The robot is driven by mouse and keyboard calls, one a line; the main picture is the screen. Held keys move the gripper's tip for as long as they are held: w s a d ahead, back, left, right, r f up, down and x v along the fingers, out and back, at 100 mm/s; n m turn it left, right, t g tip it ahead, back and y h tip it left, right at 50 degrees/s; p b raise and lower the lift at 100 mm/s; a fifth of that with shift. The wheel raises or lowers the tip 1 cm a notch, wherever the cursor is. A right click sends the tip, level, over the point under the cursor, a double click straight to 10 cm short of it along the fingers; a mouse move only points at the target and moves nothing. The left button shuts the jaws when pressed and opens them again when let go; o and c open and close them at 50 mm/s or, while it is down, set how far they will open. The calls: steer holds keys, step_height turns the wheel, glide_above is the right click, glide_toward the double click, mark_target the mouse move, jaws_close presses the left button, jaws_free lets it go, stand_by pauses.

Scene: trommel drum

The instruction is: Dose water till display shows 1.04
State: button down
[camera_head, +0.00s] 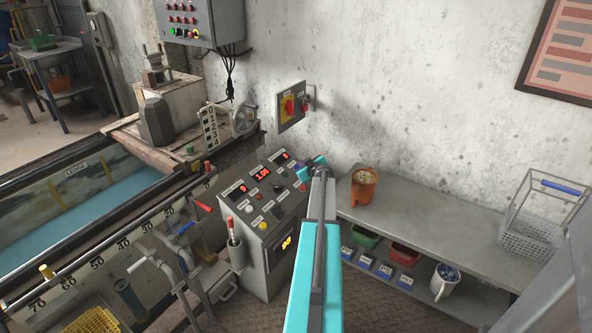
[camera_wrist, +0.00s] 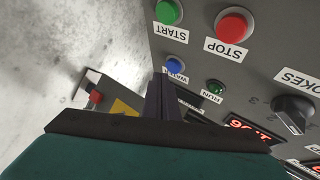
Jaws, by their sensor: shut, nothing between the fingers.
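The grey control console (camera_head: 267,225) stands left of my arm, with lit red displays on its sloped top. The middle display (camera_head: 262,174) starts with 1.0; its last digit is too small to read surely. My gripper (camera_head: 313,167) is shut and empty at the console's right upper edge. In the wrist view, the blue button labelled WATER (camera_wrist: 175,66) lies just beyond the shut fingertips (camera_wrist: 163,84). I cannot tell whether they touch it. The green START button (camera_wrist: 168,12) and red STOP button (camera_wrist: 234,24) are nearby, above it in that view.
A green RUN lamp (camera_wrist: 216,87) and a black STROKES knob (camera_wrist: 294,112) sit beside the button. A bench (camera_head: 430,220) at right holds an orange mug (camera_head: 363,186) and a wire basket (camera_head: 525,247). A water tank (camera_head: 95,215) lies at left; a wall switch box (camera_head: 289,106) hangs behind.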

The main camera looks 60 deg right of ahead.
steer(key=shift+s+r, duration=0.1)
steer(key=shift+s+r, duration=0.35)
steer(key=shift+r, duration=0.35)
steer(key=shift+s+r, duration=0.4)
steer(key=shift+r, duration=0.3)
steer(key=shift+s+r, duration=0.35)
steer(key=shift+r, duration=0.35)
